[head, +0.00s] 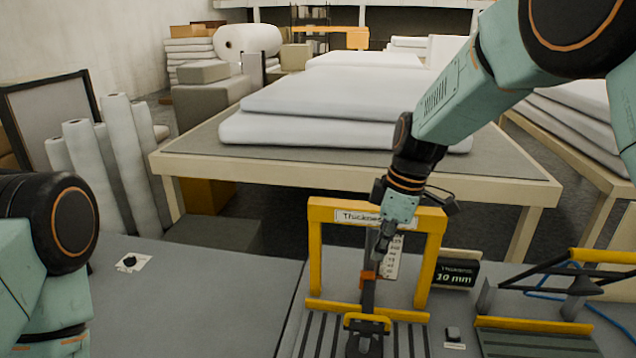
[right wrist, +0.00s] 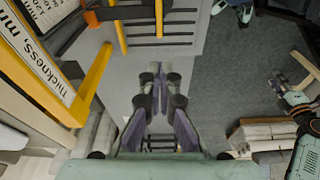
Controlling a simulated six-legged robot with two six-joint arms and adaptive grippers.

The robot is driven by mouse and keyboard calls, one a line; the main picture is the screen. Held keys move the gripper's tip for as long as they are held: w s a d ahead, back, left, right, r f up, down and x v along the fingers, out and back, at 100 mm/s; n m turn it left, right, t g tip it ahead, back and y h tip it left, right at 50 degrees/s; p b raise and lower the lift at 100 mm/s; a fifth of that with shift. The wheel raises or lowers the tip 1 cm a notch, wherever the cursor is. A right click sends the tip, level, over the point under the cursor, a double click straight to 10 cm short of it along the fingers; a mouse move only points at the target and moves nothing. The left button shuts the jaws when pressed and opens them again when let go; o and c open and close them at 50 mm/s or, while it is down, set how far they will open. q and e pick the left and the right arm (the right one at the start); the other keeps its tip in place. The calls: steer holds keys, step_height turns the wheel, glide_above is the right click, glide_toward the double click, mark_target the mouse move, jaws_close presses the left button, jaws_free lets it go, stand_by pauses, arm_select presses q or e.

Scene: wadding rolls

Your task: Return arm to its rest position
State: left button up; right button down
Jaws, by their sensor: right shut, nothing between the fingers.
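My right arm (head: 470,95) reaches in from the upper right of the head view, with its elbow high and its forearm slanting down to the left. My right gripper (head: 384,250) points down in front of the yellow thickness gauge (head: 431,262); I cannot tell whether it touches the gauge. In the right wrist view the fingers of the right gripper (right wrist: 160,88) are together and empty, with the gauge frame (right wrist: 93,85) to their left. My left arm (head: 50,240) shows at the left edge of the head view; its gripper is out of view.
A display (head: 457,272) reads "Thickness 10 mm" beside the gauge. A black and yellow device (head: 535,323) stands to the right. Behind, white wadding sheets (head: 300,132) lie on a table (head: 360,178). White rolls (head: 128,150) stand at left. The left grey worktop (head: 190,300) is mostly clear.

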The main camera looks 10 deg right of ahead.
steer(key=s+d+f+m+h, duration=0.1)
steer(key=s+d+f+m, duration=0.25)
steer(key=s+f, duration=0.6)
steer(key=s+d+f+m+h, duration=0.15)
steer(key=s+f+m, duration=0.35)
steer(key=f, duration=0.7)
steer(key=s+f+m, duration=0.3)
steer(key=s, duration=0.8)
steer(key=s+f+m, duration=0.2)
steer(key=s+m, duration=0.1)
steer(key=s, duration=0.9)
step_height(320, 180, down, 26)
steer(key=b, duration=2.5)
steer(key=shift+d+r+g, duration=0.25)
steer(key=shift+d+g, duration=0.05)
steer(key=shift+d, duration=0.05)
steer(key=shift+s, duration=0.15)
